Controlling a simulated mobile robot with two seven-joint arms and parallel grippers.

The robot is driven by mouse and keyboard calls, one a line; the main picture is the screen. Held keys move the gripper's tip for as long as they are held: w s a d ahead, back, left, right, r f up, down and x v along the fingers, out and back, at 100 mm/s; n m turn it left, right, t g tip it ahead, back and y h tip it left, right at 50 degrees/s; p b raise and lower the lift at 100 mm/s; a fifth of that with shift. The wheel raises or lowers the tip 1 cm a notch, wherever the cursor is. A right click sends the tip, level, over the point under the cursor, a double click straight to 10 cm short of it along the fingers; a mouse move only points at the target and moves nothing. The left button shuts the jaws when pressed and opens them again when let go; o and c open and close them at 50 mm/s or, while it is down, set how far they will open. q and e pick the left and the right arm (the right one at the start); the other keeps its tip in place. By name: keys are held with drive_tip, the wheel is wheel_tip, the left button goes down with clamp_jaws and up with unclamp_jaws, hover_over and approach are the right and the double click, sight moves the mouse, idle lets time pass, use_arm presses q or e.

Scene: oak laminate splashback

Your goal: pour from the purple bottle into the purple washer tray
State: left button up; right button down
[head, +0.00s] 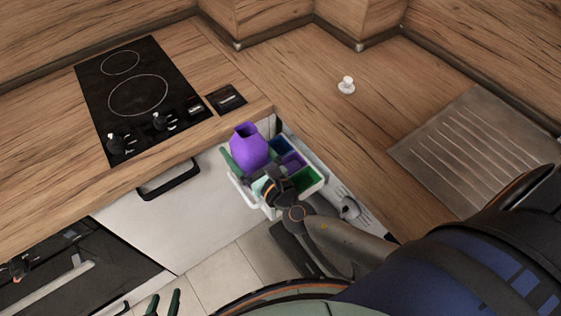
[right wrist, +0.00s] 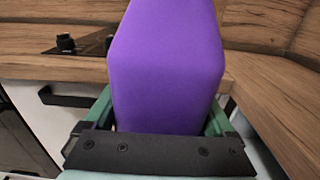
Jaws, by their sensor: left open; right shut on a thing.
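The purple bottle (head: 248,146) is held above the pulled-out white washer drawer, its open neck at the upper end in the head view. It looks roughly upright; its exact tilt is hard to tell. My right gripper (right wrist: 160,115) is shut on the bottle, with a green finger on each side. The purple washer tray (head: 293,161) lies in the drawer just right of the bottle, between a blue and a green tray. The bottle and my right wrist hide part of the drawer. My left gripper (head: 163,304) is open and empty at the bottom left, far from the drawer.
The blue tray (head: 280,146) and green tray (head: 308,181) flank the purple one. A black hob (head: 140,95) is at left on the wooden counter. A small white object (head: 347,86) stands on the counter at right, near a ridged metal drainer (head: 480,150).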

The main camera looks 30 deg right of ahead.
drive_tip(key=shift+r+m, duration=0.15)
drive_tip(key=shift+m, duration=0.15)
drive_tip(key=shift+d+r+m+b, duration=0.15)
drive_tip(key=shift+m+b, duration=0.2)
drive_tip(key=shift+m, duration=0.55)
drive_tip(key=shift+d+r+m+b, duration=0.1)
drive_tip(key=shift+m+b, duration=0.25)
drive_tip(key=shift+m, duration=0.55)
drive_tip(key=shift+w+d+f+m+b, duration=0.15)
drive_tip(key=shift+m+b, duration=0.25)
drive_tip(key=shift+m, duration=0.45)
drive_tip(key=shift+d+m+b, duration=0.25)
drive_tip(key=shift+m+b, duration=0.1)
drive_tip(key=shift+m, duration=0.5)
drive_tip(key=shift+a+m, duration=0.15)
drive_tip(key=shift+m, duration=0.45)
drive_tip(key=shift+f+b, duration=0.1)
drive_tip(key=shift+b, duration=0.25)
drive_tip(key=shift+a+f+m+b, duration=0.2)
drive_tip(key=shift+f+m+b, duration=0.35)
drive_tip(key=shift+b, duration=0.1)
drive_tip(key=shift+a+f+m+b, duration=0.15)
drive_tip(key=shift+f+m+b, duration=0.35)
drive_tip(key=shift+b, duration=0.1)
drive_tip(key=shift+a+f+m+b, duration=0.25)
drive_tip(key=shift+m+b, duration=0.2)
drive_tip(key=shift+m, duration=0.6)
idle(1.0)
